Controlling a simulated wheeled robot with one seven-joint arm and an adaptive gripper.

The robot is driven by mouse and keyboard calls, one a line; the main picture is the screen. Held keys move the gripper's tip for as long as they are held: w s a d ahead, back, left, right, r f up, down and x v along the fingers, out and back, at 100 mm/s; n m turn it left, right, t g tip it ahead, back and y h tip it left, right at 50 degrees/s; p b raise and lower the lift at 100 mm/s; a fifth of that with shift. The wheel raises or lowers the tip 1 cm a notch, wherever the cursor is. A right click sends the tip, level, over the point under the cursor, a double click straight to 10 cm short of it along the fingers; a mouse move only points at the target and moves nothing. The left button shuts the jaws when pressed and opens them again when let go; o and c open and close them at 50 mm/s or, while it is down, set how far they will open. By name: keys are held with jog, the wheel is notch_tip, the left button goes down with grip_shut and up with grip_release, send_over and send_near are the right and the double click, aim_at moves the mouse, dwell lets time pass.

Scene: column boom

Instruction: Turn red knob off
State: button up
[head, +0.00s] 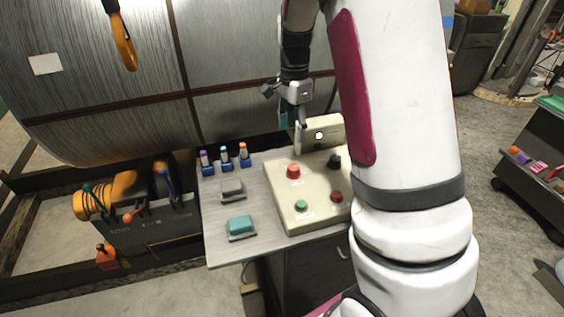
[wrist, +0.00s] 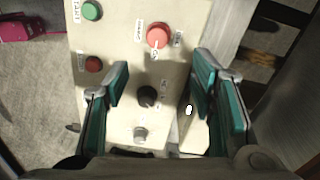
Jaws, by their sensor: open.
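The cream control panel (head: 276,204) carries a small red knob (head: 336,196) at its near right, partly beside my arm. In the wrist view, the small red knob (wrist: 94,64) is at the left, outside my left finger. A larger red button (head: 293,171) sits at the panel's left; it also shows in the wrist view (wrist: 158,35), beyond the fingertips. My gripper (wrist: 160,78) is open and empty, its teal fingers spread above the panel around the black knob (wrist: 147,95). In the head view, my gripper (head: 300,122) is over the panel's far end.
A green button (head: 301,205) is at the panel's near left. A raised back plate with a white knob (head: 319,135) stands at its far end. Several markers in blue holders and a teal block (head: 241,225) occupy the table's left. A large metal cylinder (head: 100,85) is behind.

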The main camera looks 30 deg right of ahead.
aim_at(294, 167)
jog(key=f, duration=0.4)
jog(key=f+p, duration=0.1)
jog(key=f, duration=0.8)
jog(key=shift+s+f, duration=0.2)
jog(key=shift+s, duration=0.2)
jog(key=c, duration=1.2)
